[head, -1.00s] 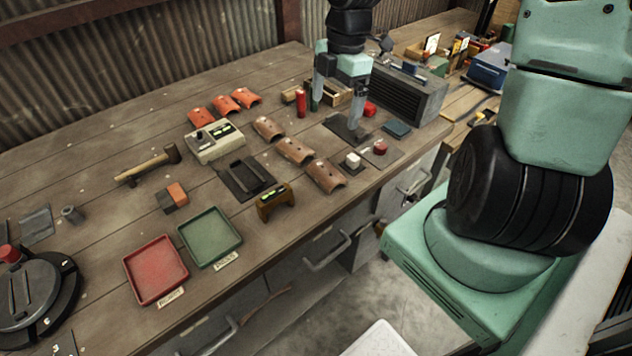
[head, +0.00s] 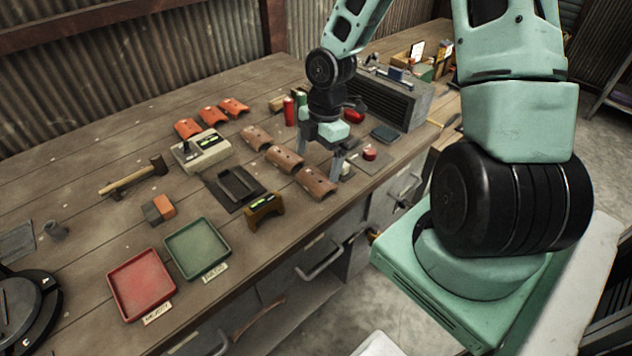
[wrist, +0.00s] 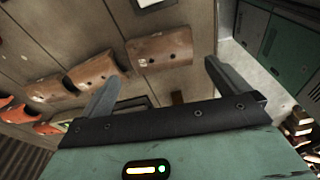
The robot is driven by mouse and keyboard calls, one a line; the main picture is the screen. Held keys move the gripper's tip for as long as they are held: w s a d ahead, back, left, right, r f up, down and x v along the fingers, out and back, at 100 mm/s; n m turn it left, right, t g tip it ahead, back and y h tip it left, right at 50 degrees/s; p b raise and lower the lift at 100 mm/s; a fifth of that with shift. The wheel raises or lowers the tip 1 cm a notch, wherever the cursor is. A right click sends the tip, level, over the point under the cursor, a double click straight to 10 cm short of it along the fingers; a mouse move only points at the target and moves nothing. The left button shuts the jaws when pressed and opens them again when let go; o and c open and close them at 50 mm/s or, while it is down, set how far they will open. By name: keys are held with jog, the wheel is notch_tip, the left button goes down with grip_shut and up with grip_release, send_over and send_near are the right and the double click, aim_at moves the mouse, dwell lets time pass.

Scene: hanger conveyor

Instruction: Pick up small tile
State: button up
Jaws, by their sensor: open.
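Three brown curved tiles lie in a diagonal row on the bench: the nearest tile (head: 317,183), the middle tile (head: 285,159) and the far tile (head: 256,138). Three orange curved tiles (head: 211,116) lie behind them and look slightly smaller. My gripper (head: 321,156) is open and empty, above the bench by the nearest brown tile. In the wrist view the nearest brown tile (wrist: 160,49) shows beyond the gap between the fingertips (wrist: 163,72), apart from them. Which tile is meant by small tile I cannot tell.
A brown stand with a level (head: 263,211) and a dark fixture plate (head: 236,187) lie left of the nearest tile. A red knob (head: 369,153) and a grey vented box (head: 393,99) are to the right. Red (head: 141,285) and green (head: 197,248) trays stand at front left.

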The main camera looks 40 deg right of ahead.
aim_at(316, 177)
jog(key=f, duration=0.4)
jog(key=shift+s+a+f, duration=0.15)
jog(key=shift+a+f, duration=0.15)
jog(key=c, duration=0.8)
jog(key=shift+c, duration=0.2)
